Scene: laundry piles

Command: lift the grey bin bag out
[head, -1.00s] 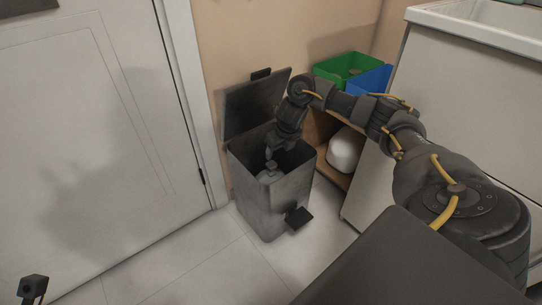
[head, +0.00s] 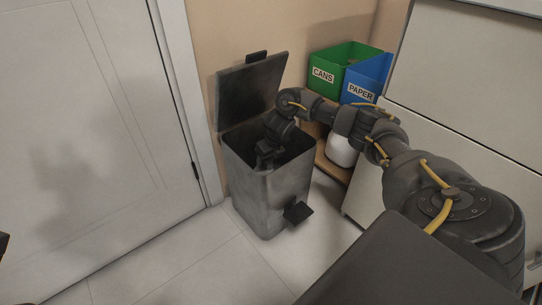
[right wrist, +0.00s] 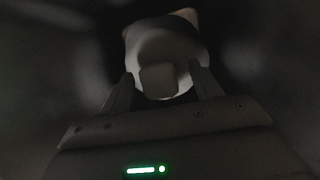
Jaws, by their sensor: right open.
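The grey bin (head: 268,200) stands on the floor against the wall, its lid (head: 250,92) raised and tilted back. My right gripper (head: 268,160) reaches down inside the bin's mouth. In the right wrist view its two fingers stand apart, and it is open. The pale grey bin bag (right wrist: 172,42) lies in the dark bin just ahead of the fingers, with its blocky top part (right wrist: 158,80) between them. I cannot tell whether the fingers touch it. In the head view the bag is hidden by my gripper and the bin's wall.
A green CANS box (head: 338,68) and a blue PAPER box (head: 362,85) stand on a shelf behind my right arm. A white rounded object (head: 340,151) sits below them. A white door (head: 100,120) is at the left. The floor in front of the bin is clear.

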